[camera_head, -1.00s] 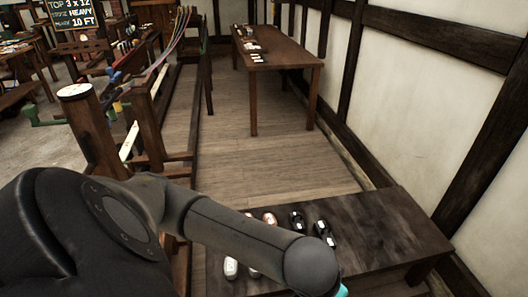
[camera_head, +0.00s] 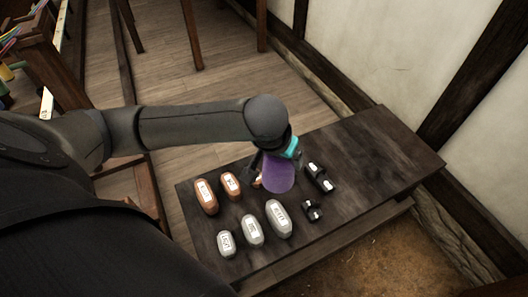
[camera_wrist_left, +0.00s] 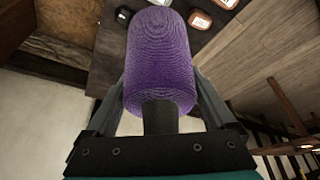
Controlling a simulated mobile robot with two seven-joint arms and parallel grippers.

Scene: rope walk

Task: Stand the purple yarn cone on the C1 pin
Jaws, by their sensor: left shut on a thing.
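The purple yarn cone (camera_head: 279,178) is held over the dark bench in the head view. It fills the upper middle of the left wrist view (camera_wrist_left: 160,62), with ridged wound yarn and a dark stub toward the gripper. My left gripper (camera_head: 284,156) is shut on it, with one finger on either side in the wrist view. In the head view the gripper partly covers the cone. Whether the cone touches the bench is unclear. I cannot make out a C1 pin. My right gripper is not in view.
The dark bench (camera_head: 372,153) carries labelled copper pieces (camera_head: 206,196), grey pieces (camera_head: 278,218) and black pieces (camera_head: 319,178) close around the cone. A pale wall with dark timbers (camera_head: 487,80) stands to the right, and wooden frames at upper left.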

